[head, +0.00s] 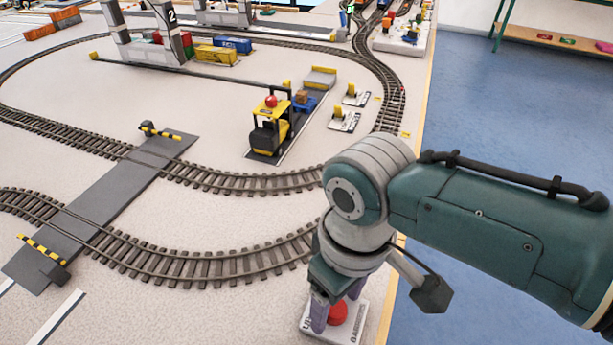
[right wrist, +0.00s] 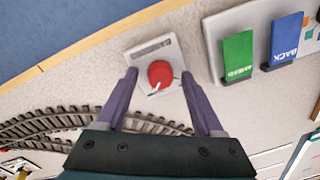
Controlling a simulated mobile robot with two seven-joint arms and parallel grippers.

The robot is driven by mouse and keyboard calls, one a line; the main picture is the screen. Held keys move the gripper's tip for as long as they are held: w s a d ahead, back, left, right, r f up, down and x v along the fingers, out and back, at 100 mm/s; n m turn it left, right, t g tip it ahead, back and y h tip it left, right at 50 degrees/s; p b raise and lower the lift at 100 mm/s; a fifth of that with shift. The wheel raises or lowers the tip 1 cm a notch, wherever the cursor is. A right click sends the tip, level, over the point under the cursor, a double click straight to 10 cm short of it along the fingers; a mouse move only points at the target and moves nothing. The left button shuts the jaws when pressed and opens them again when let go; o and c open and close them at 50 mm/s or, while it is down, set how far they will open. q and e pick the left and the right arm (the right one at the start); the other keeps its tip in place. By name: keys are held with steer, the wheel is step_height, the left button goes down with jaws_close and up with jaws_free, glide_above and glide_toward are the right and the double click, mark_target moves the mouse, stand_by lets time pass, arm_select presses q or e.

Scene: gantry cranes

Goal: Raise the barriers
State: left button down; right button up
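Two yellow-and-black striped barriers lie lowered across the grey road in the head view: a near one (head: 40,249) and a far one (head: 160,131). A red button (head: 338,313) sits on a white box at the table's right edge; its lettering is too small to read surely. The button also shows in the right wrist view (right wrist: 160,74). My right gripper (head: 334,303) is over this box, its purple fingers pointing down. In the right wrist view the fingers (right wrist: 159,78) are apart, one on each side of the button, with nothing gripped. My left gripper is not in view.
A green lever (right wrist: 238,56) and a blue lever (right wrist: 287,38) stand on a panel beside the button box. Curved rail tracks (head: 215,181) cross the grey road (head: 105,203). A yellow forklift (head: 270,128) stands farther back. Blue floor lies beyond the table's right edge.

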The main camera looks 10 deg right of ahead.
jaws_close()
stand_by(0.3)
steer(key=shift+n, duration=0.4)
steer(key=n, duration=0.2)
steer(key=shift+n, duration=0.3)
steer(key=n, duration=0.5)
steer(key=shift+n+p, duration=0.3)
steer(key=n, duration=0.4)
steer(key=shift+h, duration=0.3)
steer(key=n, duration=0.4)
steer(key=shift+n, duration=0.5)
